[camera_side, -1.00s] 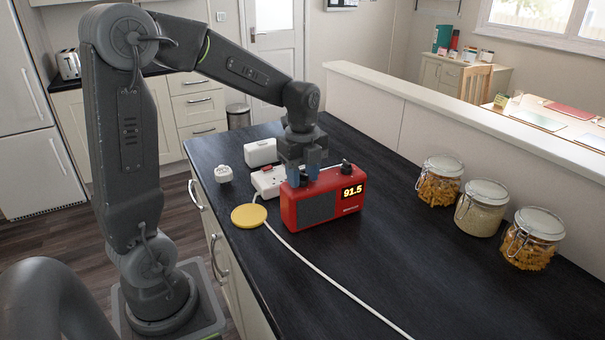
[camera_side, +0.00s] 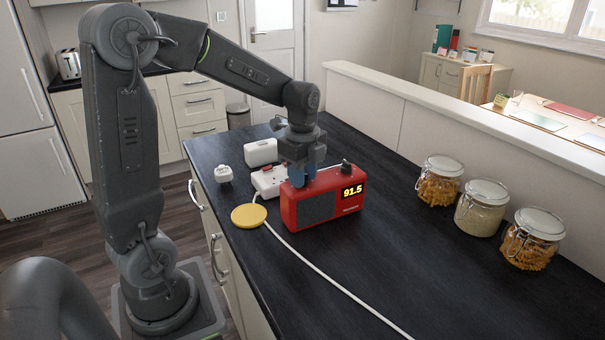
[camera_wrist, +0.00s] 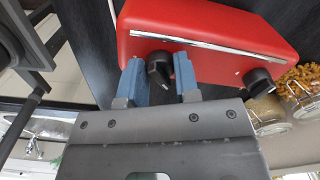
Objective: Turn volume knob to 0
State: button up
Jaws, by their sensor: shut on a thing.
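A red radio (camera_side: 330,208) stands on the dark worktop with a lit 91.5 display (camera_side: 353,190) on its front. Its top has two black knobs. In the wrist view, one knob (camera_wrist: 159,69) with a pointed grip sits between the blue fingers of my gripper (camera_wrist: 160,64). The other knob (camera_wrist: 258,80) is clear of the fingers, and it also shows in the side view (camera_side: 345,166). In the side view my gripper (camera_side: 304,180) points down at the radio's top left and hides the held knob. I cannot read any knob markings.
A white power strip (camera_side: 267,182), a white case (camera_side: 261,152) and a white plug (camera_side: 224,174) lie behind and left. A yellow disc (camera_side: 249,215) with a white cable (camera_side: 330,276) lies front left. Several glass jars (camera_side: 480,207) stand right. The worktop between is clear.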

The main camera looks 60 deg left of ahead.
jog(key=n, duration=1.3)
jog(key=shift+n, duration=0.4)
jog(key=n, duration=1.3)
jog(key=shift+n, duration=0.3)
jog(key=o, duration=0.9)
jog(key=shift+o, duration=0.2)
